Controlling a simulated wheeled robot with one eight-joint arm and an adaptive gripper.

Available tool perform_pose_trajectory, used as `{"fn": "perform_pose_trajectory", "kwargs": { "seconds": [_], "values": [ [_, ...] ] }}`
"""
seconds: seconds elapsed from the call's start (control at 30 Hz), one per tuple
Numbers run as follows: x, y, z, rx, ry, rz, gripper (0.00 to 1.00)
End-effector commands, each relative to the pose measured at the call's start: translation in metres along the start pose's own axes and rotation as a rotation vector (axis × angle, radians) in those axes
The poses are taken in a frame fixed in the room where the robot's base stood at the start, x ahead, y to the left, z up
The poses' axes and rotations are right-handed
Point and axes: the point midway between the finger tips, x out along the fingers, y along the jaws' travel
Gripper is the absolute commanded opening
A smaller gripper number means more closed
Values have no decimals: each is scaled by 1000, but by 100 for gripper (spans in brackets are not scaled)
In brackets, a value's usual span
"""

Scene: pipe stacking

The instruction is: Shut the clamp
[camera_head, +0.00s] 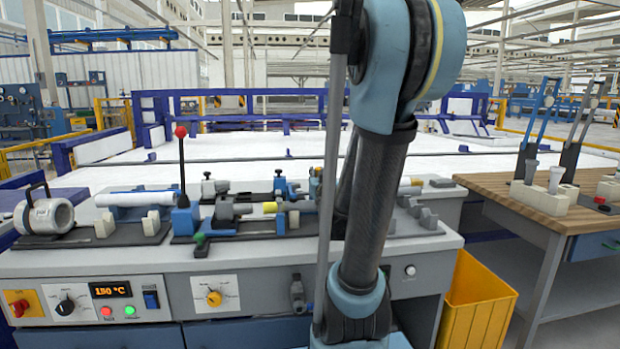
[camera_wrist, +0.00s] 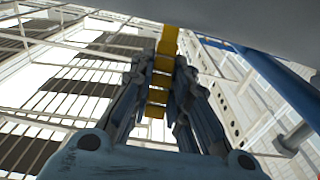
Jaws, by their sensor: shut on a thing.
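My gripper (camera_wrist: 164,80) shows in the wrist view with its two fingers shut on a yellow ribbed piece (camera_wrist: 168,42), likely a handle of the clamp. In the head view the gripper cannot be made out; my arm covers the middle of the bench. The clamp fixture (camera_head: 285,218) there has dark, blue and yellow parts and sits on a dark base plate, its right side partly hidden by my arm. I cannot tell from these views how far the clamp is closed.
A lever with a red knob (camera_head: 181,132) stands upright left of the fixture. A white pipe (camera_head: 140,198) lies in holders further left, beside a round grey device (camera_head: 43,216). A yellow bin (camera_head: 476,305) stands right of the bench, before a wooden table (camera_head: 520,196).

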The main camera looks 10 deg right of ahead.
Motion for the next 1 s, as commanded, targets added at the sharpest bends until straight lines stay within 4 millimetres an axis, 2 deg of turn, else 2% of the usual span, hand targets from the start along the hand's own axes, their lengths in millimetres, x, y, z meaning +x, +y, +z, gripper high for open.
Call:
{"fn": "perform_pose_trajectory", "kwargs": {
  "seconds": [0.03,0.47,0.5,0.57,1.0],
  "values": [
    [-2,5,3,-2,-5,13,0],
    [-4,4,4,-3,-1,11,0],
    [-4,4,4,-4,-1,11,23],
    [-4,4,3,-4,0,10,37],
    [-6,3,2,-2,3,6,37]
  ]
}}
